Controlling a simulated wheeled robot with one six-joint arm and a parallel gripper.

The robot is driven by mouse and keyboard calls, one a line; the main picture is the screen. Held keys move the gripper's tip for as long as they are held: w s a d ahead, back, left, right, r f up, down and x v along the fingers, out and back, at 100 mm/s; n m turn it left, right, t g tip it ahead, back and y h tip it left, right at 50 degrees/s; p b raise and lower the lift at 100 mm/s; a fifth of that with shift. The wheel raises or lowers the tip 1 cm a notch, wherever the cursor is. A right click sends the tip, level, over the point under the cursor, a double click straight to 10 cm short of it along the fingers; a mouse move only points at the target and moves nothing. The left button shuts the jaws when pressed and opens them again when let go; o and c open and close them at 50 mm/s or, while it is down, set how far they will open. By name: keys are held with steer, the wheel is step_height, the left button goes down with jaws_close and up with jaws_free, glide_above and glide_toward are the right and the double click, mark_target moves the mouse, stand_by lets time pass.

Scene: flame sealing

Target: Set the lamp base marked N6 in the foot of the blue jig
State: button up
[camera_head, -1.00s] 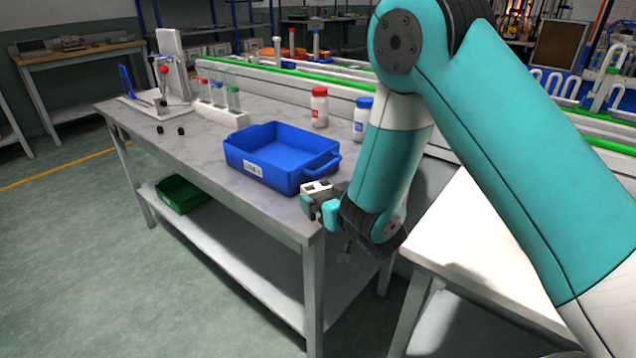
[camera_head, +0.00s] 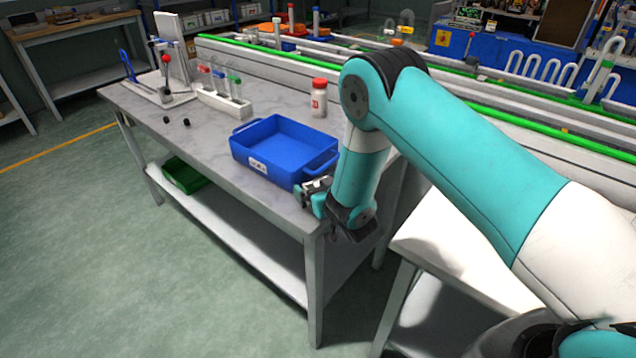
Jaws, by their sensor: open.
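The blue jig (camera_head: 127,67) stands upright on a white board at the far left end of the grey bench. Two small dark pieces lie on the bench in front of it, one on the left (camera_head: 166,120) and one on the right (camera_head: 186,122). They may be lamp bases, but they are too small for me to read any marking such as N6. My gripper (camera_head: 306,194) is open at the bench's near right corner, beside the blue bin and well away from the jig and the dark pieces. I see nothing between its fingers.
A blue bin (camera_head: 243,152) with a white label stands between my gripper and the dark pieces. Behind it are a rack (camera_head: 222,103) of tubes and a red-capped white bottle (camera_head: 319,98). A red-knobbed lever (camera_head: 166,75) stands by the jig. The bench's front left is clear.

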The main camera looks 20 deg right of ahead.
steer(key=shift+f, duration=0.1)
steer(key=c, duration=1.1)
steer(key=shift+o, duration=0.2)
steer(key=shift+r, duration=0.2)
